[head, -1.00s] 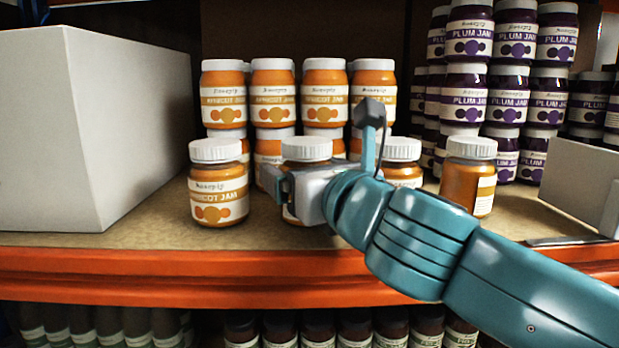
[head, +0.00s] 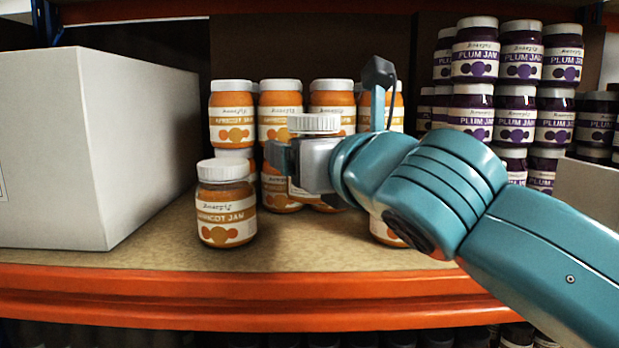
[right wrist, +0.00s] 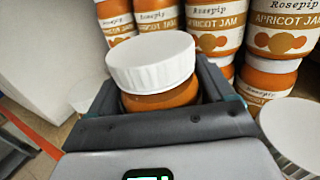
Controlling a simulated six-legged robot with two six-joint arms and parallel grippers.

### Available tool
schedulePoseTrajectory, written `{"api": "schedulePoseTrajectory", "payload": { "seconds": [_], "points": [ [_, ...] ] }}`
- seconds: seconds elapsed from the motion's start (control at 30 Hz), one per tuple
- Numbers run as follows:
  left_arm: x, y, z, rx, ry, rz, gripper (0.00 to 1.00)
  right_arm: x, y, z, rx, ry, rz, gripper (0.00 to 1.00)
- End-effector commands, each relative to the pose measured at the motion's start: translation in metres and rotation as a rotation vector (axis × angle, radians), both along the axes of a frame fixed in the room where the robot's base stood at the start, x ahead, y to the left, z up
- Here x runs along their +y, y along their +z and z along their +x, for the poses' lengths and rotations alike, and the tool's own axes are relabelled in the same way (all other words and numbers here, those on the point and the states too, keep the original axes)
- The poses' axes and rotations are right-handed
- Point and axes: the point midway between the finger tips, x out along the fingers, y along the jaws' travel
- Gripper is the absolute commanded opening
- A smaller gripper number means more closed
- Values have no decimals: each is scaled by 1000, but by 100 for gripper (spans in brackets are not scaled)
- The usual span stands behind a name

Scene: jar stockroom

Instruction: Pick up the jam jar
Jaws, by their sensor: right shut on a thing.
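My right gripper (head: 308,168) is shut on an apricot jam jar with a white ribbed lid (head: 315,124). In the head view the gripper and my arm hide most of this jar, and it appears raised above the shelf. In the right wrist view the held jar (right wrist: 155,65) stands between the dark fingers of the gripper (right wrist: 158,100), its lid above them. My left gripper is not in view.
A single apricot jar (head: 226,205) stands front left on the shelf (head: 290,245). Stacked apricot jars (head: 281,108) stand close behind the held jar. A white box (head: 100,150) is at left; plum jam jars (head: 516,105) are stacked at right. An orange edge (head: 250,310) runs along the front.

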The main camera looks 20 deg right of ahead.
Motion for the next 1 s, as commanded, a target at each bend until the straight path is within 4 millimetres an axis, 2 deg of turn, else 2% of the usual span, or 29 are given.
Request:
{"api": "schedulePoseTrajectory", "payload": {
  "seconds": [0.1,0.17,0.37,0.7,0.83,1.0],
  "points": [
    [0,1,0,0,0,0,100,0,17,-1,-5,2,3,14],
    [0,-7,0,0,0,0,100,5,13,-13,-6,7,0,14],
    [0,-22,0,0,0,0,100,16,12,-53,-7,8,1,14],
    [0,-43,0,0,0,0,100,42,12,-143,-7,10,1,14],
    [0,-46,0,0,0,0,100,48,13,-166,-5,7,2,14],
    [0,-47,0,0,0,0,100,53,14,-184,-3,3,0,14]
  ]
}}
